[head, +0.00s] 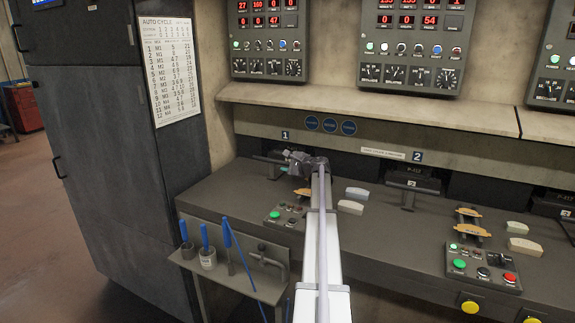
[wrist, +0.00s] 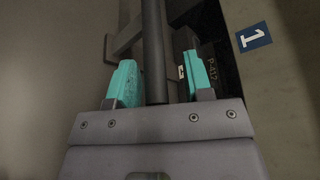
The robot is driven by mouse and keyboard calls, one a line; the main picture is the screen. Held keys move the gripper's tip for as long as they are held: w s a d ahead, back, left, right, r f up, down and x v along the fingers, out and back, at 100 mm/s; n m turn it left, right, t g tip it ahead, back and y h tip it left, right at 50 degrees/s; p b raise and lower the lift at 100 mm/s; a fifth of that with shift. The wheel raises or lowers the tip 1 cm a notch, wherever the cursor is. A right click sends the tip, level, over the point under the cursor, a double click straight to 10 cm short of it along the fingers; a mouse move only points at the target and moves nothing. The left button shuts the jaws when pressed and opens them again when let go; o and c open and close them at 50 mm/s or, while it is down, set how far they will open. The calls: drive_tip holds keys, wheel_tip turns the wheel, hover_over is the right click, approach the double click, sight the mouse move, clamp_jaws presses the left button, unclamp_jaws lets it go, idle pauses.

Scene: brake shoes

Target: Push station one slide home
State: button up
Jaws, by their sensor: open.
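The station one slide is dark, and its handle bar (head: 268,160) shows just left of my gripper (head: 290,160), below the plate marked 1 (head: 286,135). My arm hides the right part of the slide. In the wrist view, my gripper (wrist: 160,82) is open, with teal fingertips either side of a round dark bar (wrist: 154,50). I cannot tell whether either finger touches the bar. A dark block labelled P-412 (wrist: 211,62) lies beyond the right finger. The plate marked 1 also shows in the wrist view (wrist: 254,37).
Station two's slide (head: 412,186) stands to the right. Pale brake shoes (head: 350,207) and a button box (head: 287,217) lie on the bench near my arm. A shelf (head: 370,112) overhangs the stations. A tool rack (head: 228,270) with blue-handled tools hangs at the front left.

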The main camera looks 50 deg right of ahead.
drive_tip(key=shift+s, duration=0.1)
drive_tip(key=d+p+v, duration=0.1)
drive_tip(key=p+v, duration=0.1)
drive_tip(key=v, duration=0.8)
drive_tip(key=shift+s+a, duration=0.3)
drive_tip(key=shift+a, duration=0.2)
drive_tip(key=shift+r, duration=0.15)
